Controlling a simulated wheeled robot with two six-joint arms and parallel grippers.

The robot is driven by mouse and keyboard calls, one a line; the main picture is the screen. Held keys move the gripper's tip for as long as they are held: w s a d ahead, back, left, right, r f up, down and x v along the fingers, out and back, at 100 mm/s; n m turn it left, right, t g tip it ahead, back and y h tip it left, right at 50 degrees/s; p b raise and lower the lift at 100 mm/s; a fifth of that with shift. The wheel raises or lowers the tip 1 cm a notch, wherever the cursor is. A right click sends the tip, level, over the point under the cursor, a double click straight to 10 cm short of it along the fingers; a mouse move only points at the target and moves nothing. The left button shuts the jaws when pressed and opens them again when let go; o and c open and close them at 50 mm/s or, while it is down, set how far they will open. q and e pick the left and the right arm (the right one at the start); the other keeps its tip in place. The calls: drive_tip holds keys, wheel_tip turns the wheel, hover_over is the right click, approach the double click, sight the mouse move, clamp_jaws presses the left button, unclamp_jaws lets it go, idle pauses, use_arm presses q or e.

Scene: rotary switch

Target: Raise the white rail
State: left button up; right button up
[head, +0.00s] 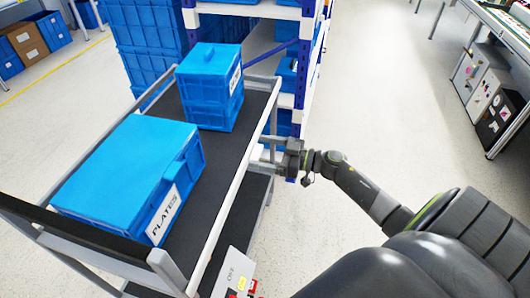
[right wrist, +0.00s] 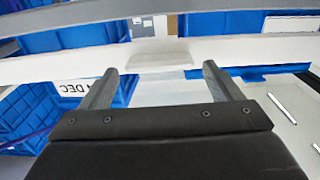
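The white rail (head: 232,195) runs along the right side of a grey cart in the head view. In the right wrist view the white rail (right wrist: 240,50) crosses the picture horizontally, with a pale raised block at its middle. My right gripper (head: 266,151) is beside the rail's far half, its fingers pointing at the cart. In the right wrist view my right gripper (right wrist: 160,78) is open, with a wide gap between its fingers. The fingertips are close to the rail's lower edge; I cannot tell whether they touch it. My left gripper is not in view.
The cart's dark top shelf (head: 185,225) bears a large blue box labelled PLATES (head: 125,175) and stacked blue crates (head: 210,85). A white panel (head: 236,272) is at the cart's near right. A rack (head: 310,60) stands behind. The floor (head: 390,110) to the right is clear.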

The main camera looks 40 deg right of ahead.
drive_tip(key=shift+f, duration=0.15)
drive_tip(key=shift+s+d, duration=0.15)
drive_tip(key=shift+s, duration=0.05)
drive_tip(key=b+v, duration=0.1)
drive_tip(key=v, duration=1.6)
drive_tip(key=shift+b, duration=0.35)
drive_tip(key=shift+d, duration=0.1)
